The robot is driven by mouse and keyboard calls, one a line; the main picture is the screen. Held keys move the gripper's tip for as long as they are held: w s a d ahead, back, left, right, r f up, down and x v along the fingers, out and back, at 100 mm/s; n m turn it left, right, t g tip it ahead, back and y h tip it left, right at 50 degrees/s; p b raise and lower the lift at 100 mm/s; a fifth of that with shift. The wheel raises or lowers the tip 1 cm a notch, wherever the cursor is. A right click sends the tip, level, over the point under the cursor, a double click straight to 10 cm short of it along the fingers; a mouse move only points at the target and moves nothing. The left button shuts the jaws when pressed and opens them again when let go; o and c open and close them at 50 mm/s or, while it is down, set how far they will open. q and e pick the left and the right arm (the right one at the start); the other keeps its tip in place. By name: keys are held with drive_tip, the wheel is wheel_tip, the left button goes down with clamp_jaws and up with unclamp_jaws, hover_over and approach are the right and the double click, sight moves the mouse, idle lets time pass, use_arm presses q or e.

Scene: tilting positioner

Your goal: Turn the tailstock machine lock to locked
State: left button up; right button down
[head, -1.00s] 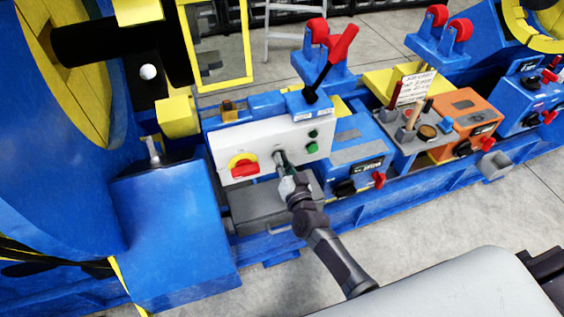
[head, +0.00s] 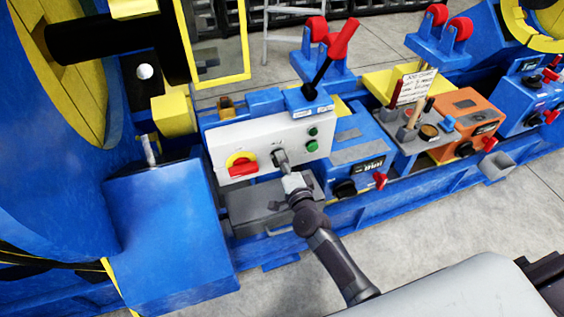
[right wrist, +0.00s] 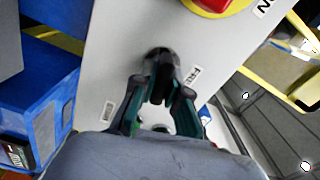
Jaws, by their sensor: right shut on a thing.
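A black selector knob (head: 278,155) sits on the white control panel (head: 222,145) of the blue machine, right of a red-and-yellow rotary switch (head: 242,164). My right gripper (head: 284,170) reaches the knob from below and in front. In the right wrist view, the two dark fingers with green inner sides (right wrist: 160,95) close around the knob (right wrist: 159,60), which they partly hide. Small labels flank the knob; one seems to read FREE (right wrist: 193,75). I cannot read the knob's setting for sure. My left gripper is not in view.
Two green buttons (head: 312,146) are right of the knob. A red-handled lever (head: 331,52) rises behind the panel. A grey box (head: 252,205) lies below it. Blue (head: 357,160) and orange (head: 466,110) units stand to the right. The floor in front is clear.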

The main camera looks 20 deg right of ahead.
drive_tip(key=shift+f+m, duration=0.1)
drive_tip(key=shift+m, duration=1)
drive_tip(key=shift+b, duration=0.3)
drive_tip(key=c, duration=1.2)
unclamp_jaws()
drive_tip(key=s, duration=1.2)
drive_tip(key=shift+d, duration=0.25)
